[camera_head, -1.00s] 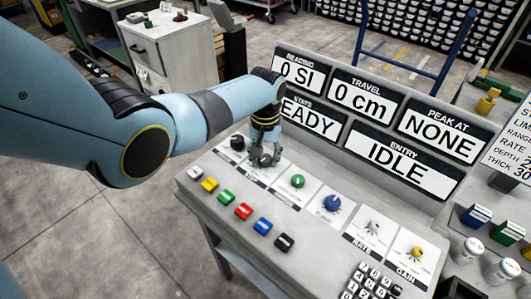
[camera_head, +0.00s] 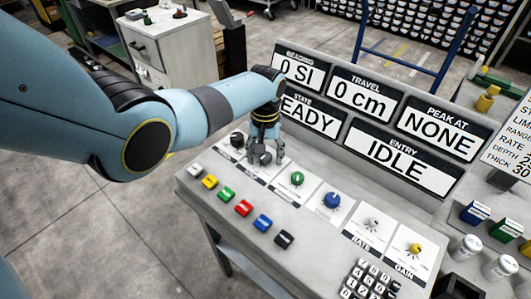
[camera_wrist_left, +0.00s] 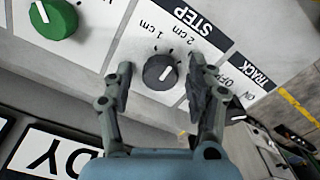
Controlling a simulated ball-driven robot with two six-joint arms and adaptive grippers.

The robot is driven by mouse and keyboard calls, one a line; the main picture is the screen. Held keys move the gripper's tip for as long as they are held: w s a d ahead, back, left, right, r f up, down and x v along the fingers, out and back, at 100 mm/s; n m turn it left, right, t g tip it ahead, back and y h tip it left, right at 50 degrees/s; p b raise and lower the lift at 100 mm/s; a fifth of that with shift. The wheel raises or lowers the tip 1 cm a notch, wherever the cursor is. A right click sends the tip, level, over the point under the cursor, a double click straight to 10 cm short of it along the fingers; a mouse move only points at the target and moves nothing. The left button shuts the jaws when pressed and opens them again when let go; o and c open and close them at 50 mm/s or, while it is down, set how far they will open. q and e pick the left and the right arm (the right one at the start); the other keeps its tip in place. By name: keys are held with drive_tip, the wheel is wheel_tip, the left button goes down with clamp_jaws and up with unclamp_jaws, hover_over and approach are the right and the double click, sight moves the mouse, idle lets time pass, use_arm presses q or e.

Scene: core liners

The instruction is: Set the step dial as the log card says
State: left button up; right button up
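The step dial (camera_wrist_left: 160,72) is a dark round knob with a pale pointer line, on a white plate marked STEP, 1 cm and 2 cm in the left wrist view. Which mark the pointer meets is hard to tell. My left gripper (camera_head: 263,156) is over this dial on the console. In the wrist view its fingers (camera_wrist_left: 161,78) are open, one on each side of the knob with gaps visible. The log card (camera_head: 511,145) stands at the right edge of the head view; its top line is cut off after ST. My right gripper is not in view.
A black knob (camera_head: 237,139) is left of my gripper; a green dial (camera_head: 297,178) and a blue dial (camera_head: 332,200) are to its right. Several coloured buttons (camera_head: 243,208) line the front. Display panels (camera_head: 388,158) rise behind. A keypad (camera_head: 369,282) is front right.

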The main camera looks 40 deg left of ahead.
use_arm(q)
drive_tip(key=shift+r, duration=0.1)
drive_tip(key=shift+r, duration=0.3)
wheel_tip(320, 180, up, 11)
idle(0.6)
